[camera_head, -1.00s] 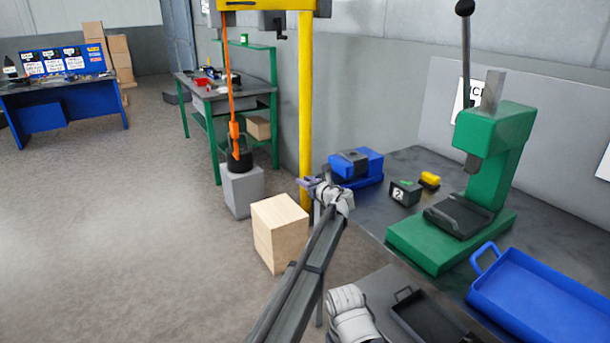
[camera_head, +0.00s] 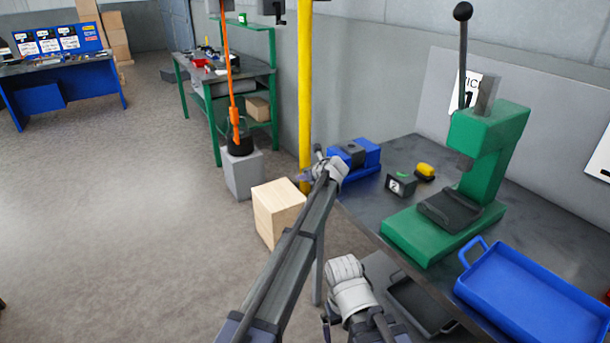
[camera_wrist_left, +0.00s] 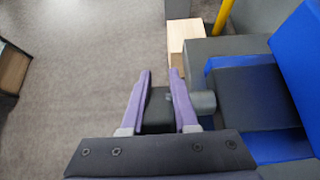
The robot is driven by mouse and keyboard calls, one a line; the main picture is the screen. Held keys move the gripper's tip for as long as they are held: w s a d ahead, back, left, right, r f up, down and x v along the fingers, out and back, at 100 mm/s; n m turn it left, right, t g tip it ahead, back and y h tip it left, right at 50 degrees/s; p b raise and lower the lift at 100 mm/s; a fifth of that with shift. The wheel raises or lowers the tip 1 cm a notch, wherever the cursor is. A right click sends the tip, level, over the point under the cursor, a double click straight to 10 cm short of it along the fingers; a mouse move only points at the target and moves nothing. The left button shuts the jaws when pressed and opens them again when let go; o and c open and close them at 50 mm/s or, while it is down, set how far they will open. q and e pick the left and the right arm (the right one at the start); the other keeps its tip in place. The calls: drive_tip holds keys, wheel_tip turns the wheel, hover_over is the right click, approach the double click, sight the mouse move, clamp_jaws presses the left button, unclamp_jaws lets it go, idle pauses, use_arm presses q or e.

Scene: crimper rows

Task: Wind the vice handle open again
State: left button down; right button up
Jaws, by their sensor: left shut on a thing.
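The blue vice (camera_head: 367,155) sits at the far left end of the dark bench, with dark grey parts on top. In the left wrist view the vice's blue body (camera_wrist_left: 300,60) fills the right side. A grey cylindrical screw end (camera_wrist_left: 203,102) sticks out of it towards my fingers. My left gripper (camera_head: 308,176) is beside the vice's left end. In the left wrist view the purple fingers of my left gripper (camera_wrist_left: 162,85) are shut on the dark vice handle (camera_wrist_left: 159,108), which is partly hidden by them. My right gripper is not visible.
A green press (camera_head: 480,170) with a tall lever, a blue tray (camera_head: 540,300), a black box marked 2 (camera_head: 400,185) and a yellow item (camera_head: 425,171) stand on the bench. A wooden block (camera_head: 278,212) and yellow post (camera_head: 305,90) are near my left arm. Open floor lies left.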

use_arm(q)
drive_tip(key=c, duration=0.7)
unclamp_jaws()
drive_tip(key=p+v, duration=0.4)
drive_tip(key=v, duration=0.3)
drive_tip(key=shift+s+d+r, duration=0.2)
drive_tip(key=shift+s, duration=0.1)
